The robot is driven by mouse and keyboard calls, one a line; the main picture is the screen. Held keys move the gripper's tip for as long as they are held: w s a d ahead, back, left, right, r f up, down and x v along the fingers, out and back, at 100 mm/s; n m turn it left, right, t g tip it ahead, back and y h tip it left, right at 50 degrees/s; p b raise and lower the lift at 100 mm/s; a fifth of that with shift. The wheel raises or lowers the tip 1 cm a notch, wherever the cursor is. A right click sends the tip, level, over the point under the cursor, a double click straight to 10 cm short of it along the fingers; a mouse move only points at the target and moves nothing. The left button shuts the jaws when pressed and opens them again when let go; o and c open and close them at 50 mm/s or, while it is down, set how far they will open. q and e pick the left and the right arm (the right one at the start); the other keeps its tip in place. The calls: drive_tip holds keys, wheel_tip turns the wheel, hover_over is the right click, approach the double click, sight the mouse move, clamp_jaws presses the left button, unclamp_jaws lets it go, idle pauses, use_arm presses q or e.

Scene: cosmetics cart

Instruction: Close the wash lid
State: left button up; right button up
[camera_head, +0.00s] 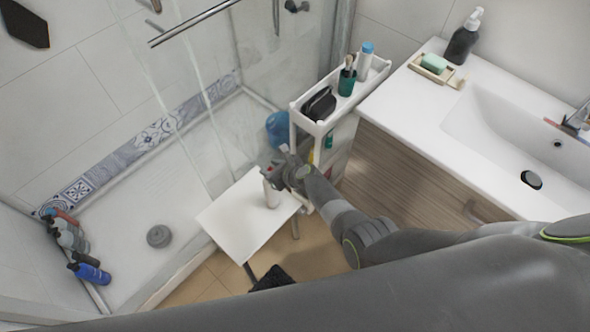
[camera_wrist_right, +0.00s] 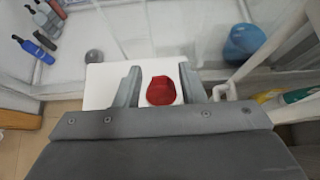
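A pale bottle (camera_head: 271,194), which I take for the wash, stands on a white stool (camera_head: 232,220). In the right wrist view a red rounded piece (camera_wrist_right: 161,91), apparently its lid, shows between my fingers; I cannot tell whether it is fully shut. My right gripper (camera_head: 274,174) is at the bottle's top in the head view. The right wrist view shows that gripper (camera_wrist_right: 158,88) open, one finger each side of the red piece with gaps between. The gripper hides part of the bottle. My left gripper is not in view.
A white cart (camera_head: 318,127) holding cosmetics stands just behind the stool, beside the vanity (camera_head: 400,105) with its sink. A blue round container (camera_head: 279,128) is behind the gripper. Several bottles lie or stand at the shower's left, near a grey drain (camera_head: 159,236).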

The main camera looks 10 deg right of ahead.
drive_tip(key=p+v, duration=0.6)
drive_tip(key=v, duration=0.8)
drive_tip(key=shift+s+d+r+p, duration=0.15)
drive_tip(key=shift+s+r+p, duration=0.05)
drive_tip(key=shift+s+p, duration=0.1)
